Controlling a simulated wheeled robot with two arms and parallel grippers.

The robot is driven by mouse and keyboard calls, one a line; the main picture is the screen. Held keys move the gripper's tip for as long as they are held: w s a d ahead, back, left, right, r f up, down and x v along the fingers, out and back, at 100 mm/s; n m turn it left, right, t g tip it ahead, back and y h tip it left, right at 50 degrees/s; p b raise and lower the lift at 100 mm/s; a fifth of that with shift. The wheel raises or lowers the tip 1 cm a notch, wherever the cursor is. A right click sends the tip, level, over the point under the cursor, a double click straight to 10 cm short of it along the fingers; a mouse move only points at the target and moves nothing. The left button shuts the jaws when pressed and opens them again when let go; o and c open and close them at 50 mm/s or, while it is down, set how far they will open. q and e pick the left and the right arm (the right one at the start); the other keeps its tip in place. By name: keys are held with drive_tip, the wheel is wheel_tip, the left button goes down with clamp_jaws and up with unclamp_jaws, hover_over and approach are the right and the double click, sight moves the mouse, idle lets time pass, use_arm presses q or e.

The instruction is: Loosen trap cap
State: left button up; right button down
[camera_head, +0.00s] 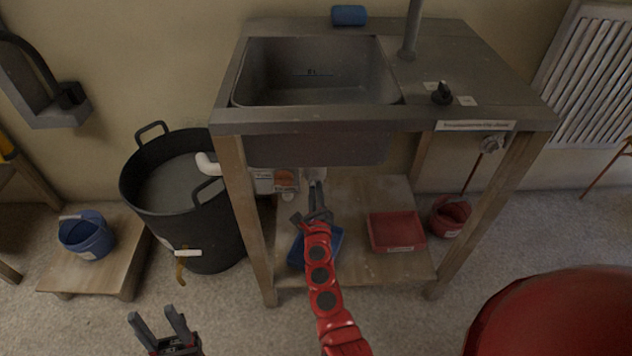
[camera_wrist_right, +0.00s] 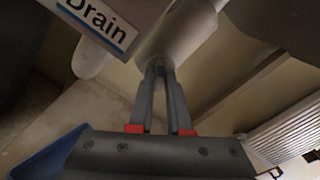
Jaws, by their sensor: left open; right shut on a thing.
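The trap, a pale grey rounded cylinder (camera_wrist_right: 182,38), hangs under the sink basin beside a box with a "Drain" label (camera_wrist_right: 98,18). In the head view the trap (camera_head: 314,173) shows small, just beyond my right gripper. My right gripper (camera_head: 316,188) reaches up under the sink. In the right wrist view its two fingers (camera_wrist_right: 160,72) are nearly together at the trap's lower end, closed on a small grey part there, which looks like the trap cap and is mostly hidden by the fingers. My left gripper (camera_head: 157,322) is open and empty, low in front of the bench, away from the trap.
A blue tray (camera_head: 330,248) lies on the lower shelf beneath my right gripper, partly covered by my arm. A red tray (camera_head: 396,232) stands to its right. A black tub (camera_head: 207,240), a blue bucket (camera_head: 87,236) and a red bucket (camera_head: 450,216) are nearby. Wooden bench legs flank the shelf.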

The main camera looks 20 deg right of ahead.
drive_tip(key=n+p, duration=0.1)
drive_tip(key=n, duration=0.1)
drive_tip(key=n+p, duration=0.1)
drive_tip(key=n, duration=0.2)
drive_tip(key=n+p, duration=0.2)
drive_tip(key=n, duration=0.1)
drive_tip(key=shift+a+r, duration=0.1)
drive_tip(key=shift+r, duration=0.2)
drive_tip(key=shift+f+n, duration=0.3)
drive_tip(key=shift+n, duration=0.2)
drive_tip(key=n+p, duration=0.5)
drive_tip(key=n, duration=0.3)
